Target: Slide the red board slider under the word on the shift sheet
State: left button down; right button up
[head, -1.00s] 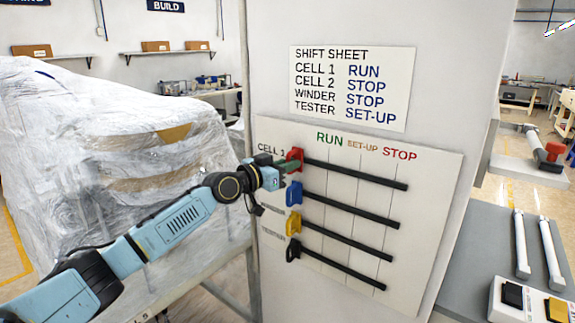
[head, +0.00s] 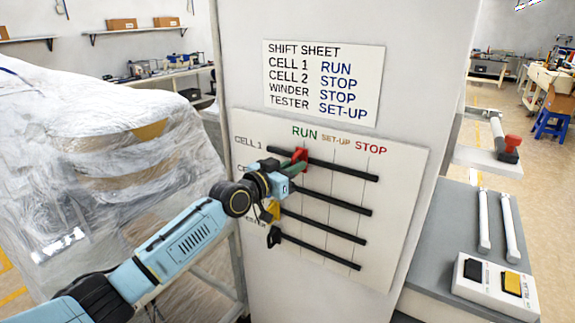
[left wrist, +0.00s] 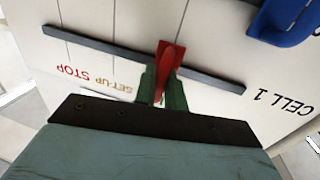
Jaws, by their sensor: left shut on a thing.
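The shift sheet (head: 324,83) reads RUN for CELL 1. Below it is the white board (head: 395,190) with column words RUN, SET-UP and STOP. The red slider (head: 299,155) sits on the top black rail (head: 345,170), the CELL 1 row, a short way in from its left end and about below RUN. My left gripper (head: 291,169) is shut on the red slider's handle. In the left wrist view the red slider (left wrist: 170,58) stands between the green fingers (left wrist: 161,88), and the board's RUN word is hidden. My right gripper is out of view.
The blue slider (left wrist: 285,22) is close by on the second rail; my arm hides it in the head view. The yellow slider (head: 272,210) and black slider (head: 273,236) sit at the left ends of lower rails. A plastic-wrapped bulk (head: 110,150) stands left.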

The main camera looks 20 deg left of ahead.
pick_arm(q)
jog(key=c, duration=1.6)
grip_release()
jog(key=shift+a, duration=0.1)
jog(key=shift+s, duration=0.1)
jog(key=v, duration=1.3)
jog(key=shift+a+b, duration=0.1)
jog(key=shift+b, duration=0.3)
